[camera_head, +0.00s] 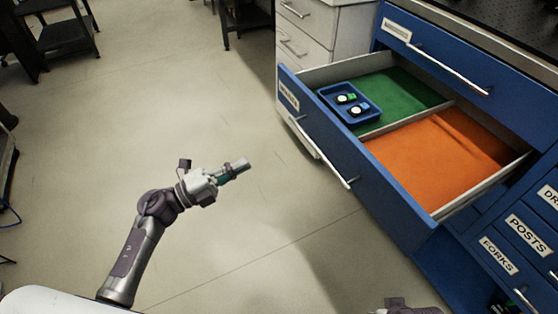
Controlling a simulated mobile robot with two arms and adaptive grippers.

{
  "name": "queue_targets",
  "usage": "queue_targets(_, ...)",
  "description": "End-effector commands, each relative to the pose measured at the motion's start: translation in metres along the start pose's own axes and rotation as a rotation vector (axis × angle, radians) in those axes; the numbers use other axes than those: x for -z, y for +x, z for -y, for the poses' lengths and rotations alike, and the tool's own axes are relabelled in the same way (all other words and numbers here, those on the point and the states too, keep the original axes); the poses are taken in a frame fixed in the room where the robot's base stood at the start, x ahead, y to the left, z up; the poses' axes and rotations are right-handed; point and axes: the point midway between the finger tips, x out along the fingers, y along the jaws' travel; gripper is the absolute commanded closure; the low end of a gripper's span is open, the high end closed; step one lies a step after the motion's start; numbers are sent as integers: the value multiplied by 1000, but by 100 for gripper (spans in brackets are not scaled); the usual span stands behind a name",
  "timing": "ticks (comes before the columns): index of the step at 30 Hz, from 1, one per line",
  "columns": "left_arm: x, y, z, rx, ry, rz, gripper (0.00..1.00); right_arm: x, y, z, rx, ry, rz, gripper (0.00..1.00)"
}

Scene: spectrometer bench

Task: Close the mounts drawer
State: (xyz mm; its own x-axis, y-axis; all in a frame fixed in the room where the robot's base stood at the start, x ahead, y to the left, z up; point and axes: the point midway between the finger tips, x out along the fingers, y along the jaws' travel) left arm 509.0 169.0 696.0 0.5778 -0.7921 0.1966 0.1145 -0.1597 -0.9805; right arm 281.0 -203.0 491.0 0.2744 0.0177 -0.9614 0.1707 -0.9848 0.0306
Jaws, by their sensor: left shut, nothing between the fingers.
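The blue mounts drawer (388,205) is pulled out from the blue cabinet at the right; its label is too small to read surely. Inside are a green section (405,98) and an orange section (445,155), parted by a divider. A silver bar handle (325,160) runs along its front. My left gripper (240,165) is shut and empty, over the floor to the left of the drawer front and apart from it. Part of my right arm (405,308) shows at the bottom edge; its fingers are not visible.
A blue tray (324,93) with two small capped items sits in the green section. A closed drawer (430,45) is above. Drawers labelled POSTS (528,236) and FORKS (498,255) are at lower right. White drawers (305,35) stand behind.

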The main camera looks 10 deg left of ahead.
Motion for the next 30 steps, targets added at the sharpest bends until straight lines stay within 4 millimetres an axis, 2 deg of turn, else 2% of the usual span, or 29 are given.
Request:
queue_targets(5, 1, 19, 3, 3, 6, -6, 100, 0, -2, 0, 0, 0, 0, 69)
queue_targets(15, 0, 91, 2, 4, 3, -3, 100, 1, -4, 0, 0, 0, -2, 69)
queue_targets(21, 1, 123, 2, 3, 2, -4, 100, 2, -10, 0, -1, 1, -6, 69)
queue_targets(25, 1, 135, 1, 1, 0, -2, 100, 2, -12, 0, -1, 2, -6, 69)
queue_targets(30, 1, 140, 1, 0, 2, -2, 100, 2, -16, 0, -1, 2, -7, 69)
